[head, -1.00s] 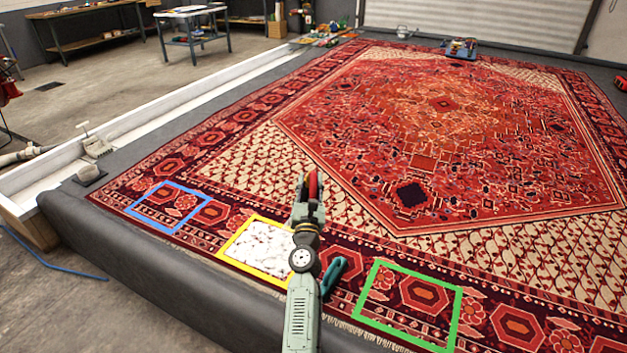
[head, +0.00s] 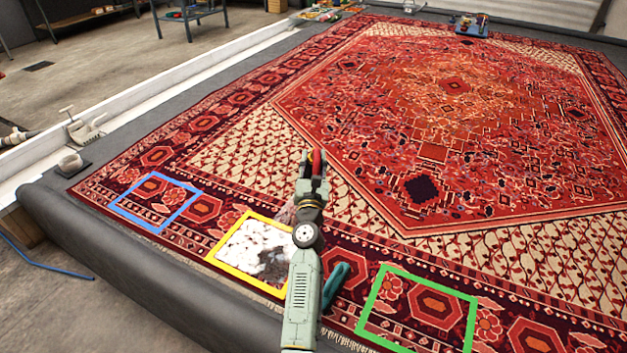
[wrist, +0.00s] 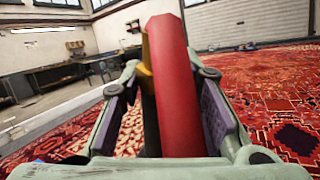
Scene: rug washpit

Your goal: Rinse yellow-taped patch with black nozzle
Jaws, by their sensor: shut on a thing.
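The yellow-taped patch (head: 240,249) lies on the rug's near border. White foam covers much of it, with dark, wet-looking bare areas at its lower right. My gripper (head: 313,172) is above the rug, just beyond and to the right of the patch. It is shut on a red tool (head: 317,163). In the wrist view the red tool (wrist: 178,90) stands between the fingers (wrist: 165,118), with a yellow part and a dark strip beside it. I cannot make out the black nozzle's tip. My arm hides the patch's right edge.
A blue-taped patch (head: 128,211) lies to the left and a green-taped patch (head: 376,318) to the right. A teal object (head: 337,281) lies on the rug beside my arm. A white channel (head: 170,94) runs along the left. Small items (head: 466,24) sit at the rug's far edge.

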